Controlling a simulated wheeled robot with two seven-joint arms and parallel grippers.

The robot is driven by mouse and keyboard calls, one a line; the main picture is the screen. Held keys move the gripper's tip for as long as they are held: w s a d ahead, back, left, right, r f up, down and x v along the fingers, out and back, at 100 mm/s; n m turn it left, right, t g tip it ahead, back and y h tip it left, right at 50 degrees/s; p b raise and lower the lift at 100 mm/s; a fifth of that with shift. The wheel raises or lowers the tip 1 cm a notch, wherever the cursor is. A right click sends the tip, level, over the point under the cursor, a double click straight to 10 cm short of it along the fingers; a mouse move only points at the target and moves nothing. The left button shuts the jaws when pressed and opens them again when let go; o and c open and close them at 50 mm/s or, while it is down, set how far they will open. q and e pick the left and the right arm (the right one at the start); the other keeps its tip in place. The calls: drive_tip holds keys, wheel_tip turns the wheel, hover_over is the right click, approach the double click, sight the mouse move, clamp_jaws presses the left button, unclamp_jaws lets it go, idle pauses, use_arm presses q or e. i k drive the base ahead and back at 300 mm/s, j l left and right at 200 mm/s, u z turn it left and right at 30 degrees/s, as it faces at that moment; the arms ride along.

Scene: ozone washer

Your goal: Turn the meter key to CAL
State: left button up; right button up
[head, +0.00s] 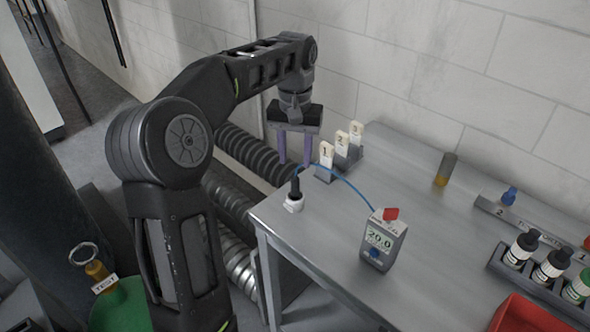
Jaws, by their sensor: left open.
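The grey meter (383,241) stands on the metal table, its display reading about 20.0. A red key-like piece (391,214) sits on its top, with small lettering beside it that I cannot read clearly. A blue knob (375,254) is on its front. A thin blue cable (338,178) runs from the meter's top to a black probe (295,187) in a white base. My left gripper (295,160) is open and empty, its two fingers pointing down behind the probe, well to the left of the meter. My right gripper is not in view.
Numbered white tabs (341,140) stand in a grey holder near the wall. An amber vial (445,170), a rack of capped bottles (551,265) and a red tray (524,318) are to the right. The table between the meter and the wall is mostly clear.

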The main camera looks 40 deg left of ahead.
sight(389, 214)
drive_tip(key=k, duration=1)
